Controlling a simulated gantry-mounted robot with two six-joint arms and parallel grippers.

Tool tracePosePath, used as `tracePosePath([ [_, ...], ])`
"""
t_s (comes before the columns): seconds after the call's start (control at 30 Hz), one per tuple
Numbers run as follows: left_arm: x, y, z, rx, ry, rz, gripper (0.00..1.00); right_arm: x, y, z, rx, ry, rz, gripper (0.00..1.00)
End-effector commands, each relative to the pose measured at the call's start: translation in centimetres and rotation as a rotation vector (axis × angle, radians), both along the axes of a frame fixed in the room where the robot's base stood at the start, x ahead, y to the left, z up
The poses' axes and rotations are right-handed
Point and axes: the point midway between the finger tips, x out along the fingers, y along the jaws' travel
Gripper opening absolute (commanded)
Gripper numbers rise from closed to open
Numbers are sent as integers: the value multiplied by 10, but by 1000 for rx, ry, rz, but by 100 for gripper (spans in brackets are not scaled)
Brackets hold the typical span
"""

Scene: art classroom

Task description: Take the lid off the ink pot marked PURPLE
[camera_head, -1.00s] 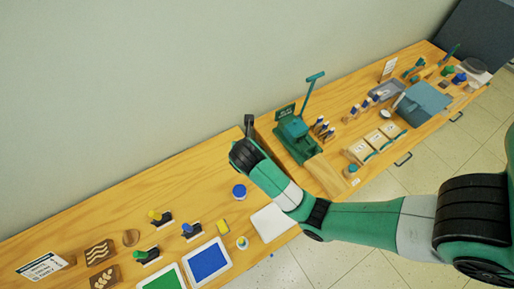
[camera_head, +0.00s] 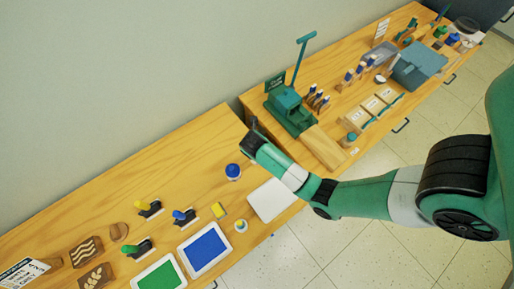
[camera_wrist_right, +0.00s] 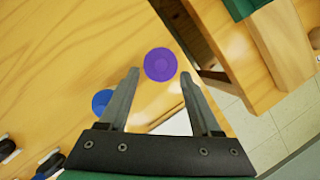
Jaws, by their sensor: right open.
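The purple round lid (camera_wrist_right: 160,65) shows in the right wrist view, seen from above, just beyond and between the two fingertips. The pot beneath it and its label are hidden. My right gripper (camera_wrist_right: 160,76) is open with nothing between its fingers; I cannot tell its exact height over the lid. In the head view my right gripper (camera_head: 252,128) is over the back part of the near table, and the purple pot is hidden there behind my arm. My left gripper is not in view.
A blue-lidded pot (camera_head: 233,171) stands close by; its lid also shows beside the left finger in the wrist view (camera_wrist_right: 102,102). A green press (camera_head: 288,110) stands on the adjoining table.

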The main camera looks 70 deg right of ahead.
Motion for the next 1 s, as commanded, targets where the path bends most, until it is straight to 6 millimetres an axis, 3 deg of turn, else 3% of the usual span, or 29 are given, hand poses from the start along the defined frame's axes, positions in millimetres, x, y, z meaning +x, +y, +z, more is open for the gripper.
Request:
tracePosePath([
  [0.23,0,0,-19,0,0,0,50,1,-14,-41,1,2,-2,65],
  [0.53,0,0,-19,0,0,0,50,2,-17,-45,0,0,0,65],
  [0.9,0,0,-19,0,0,0,50,2,-17,-45,1,1,0,0],
  [1.0,0,0,-19,0,0,0,50,2,-17,-45,1,1,0,0],
])
